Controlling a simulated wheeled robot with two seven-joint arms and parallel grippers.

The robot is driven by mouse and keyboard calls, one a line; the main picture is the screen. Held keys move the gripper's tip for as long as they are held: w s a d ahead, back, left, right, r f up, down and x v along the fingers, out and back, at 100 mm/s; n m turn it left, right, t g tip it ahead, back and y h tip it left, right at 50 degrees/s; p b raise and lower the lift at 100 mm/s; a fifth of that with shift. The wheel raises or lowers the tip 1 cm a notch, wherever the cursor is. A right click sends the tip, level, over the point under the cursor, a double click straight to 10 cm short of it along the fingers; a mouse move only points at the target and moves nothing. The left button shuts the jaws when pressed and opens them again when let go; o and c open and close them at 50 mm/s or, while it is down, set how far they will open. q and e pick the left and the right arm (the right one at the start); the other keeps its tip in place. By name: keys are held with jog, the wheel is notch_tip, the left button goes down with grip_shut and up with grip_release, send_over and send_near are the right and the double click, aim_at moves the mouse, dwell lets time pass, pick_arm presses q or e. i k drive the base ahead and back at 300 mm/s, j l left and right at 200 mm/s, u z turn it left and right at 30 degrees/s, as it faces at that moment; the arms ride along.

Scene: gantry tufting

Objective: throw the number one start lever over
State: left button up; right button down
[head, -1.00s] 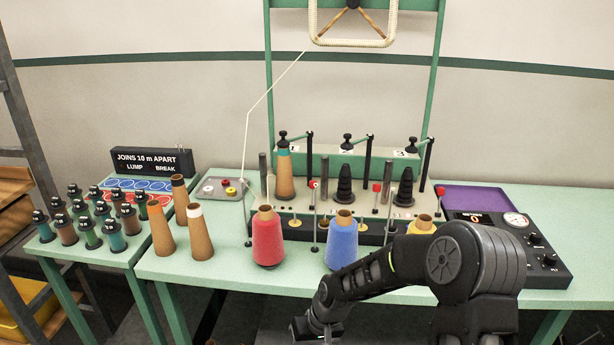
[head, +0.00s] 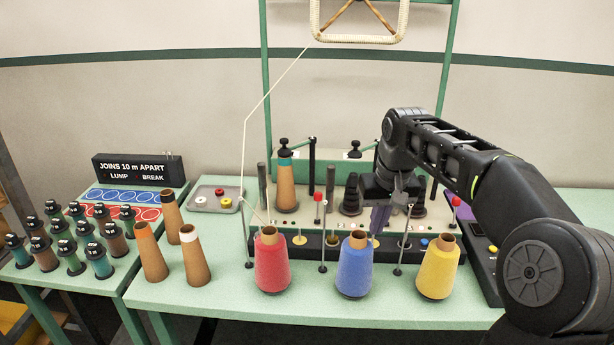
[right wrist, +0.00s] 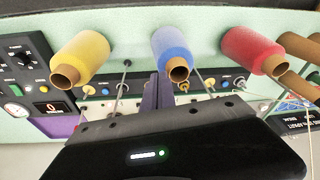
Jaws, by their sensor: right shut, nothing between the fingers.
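Along the grey front deck of the machine stand thin levers with red knobs. The leftmost red-knobbed lever (head: 319,197), beside the first spindle with the tan and teal cone (head: 285,180), appears to be the number one start lever; it stands upright. Another red-knobbed lever (head: 455,202) stands at the right end. A middle one is hidden behind my right arm. My right gripper (head: 379,222) is shut and empty, pointing down over the deck, right of the number one lever and apart from it. Its closed fingers (right wrist: 151,94) show in the right wrist view. My left gripper is not in view.
Red (head: 272,266), blue (head: 355,271) and yellow (head: 437,273) yarn cones stand along the front, with thin metal posts between them. Black tensioners and spindles crowd the deck. A control panel (right wrist: 30,78) is at one side. A yarn strand (head: 244,150) rises at left.

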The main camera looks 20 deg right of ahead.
aim_at(317, 196)
jog(key=i, duration=1.05)
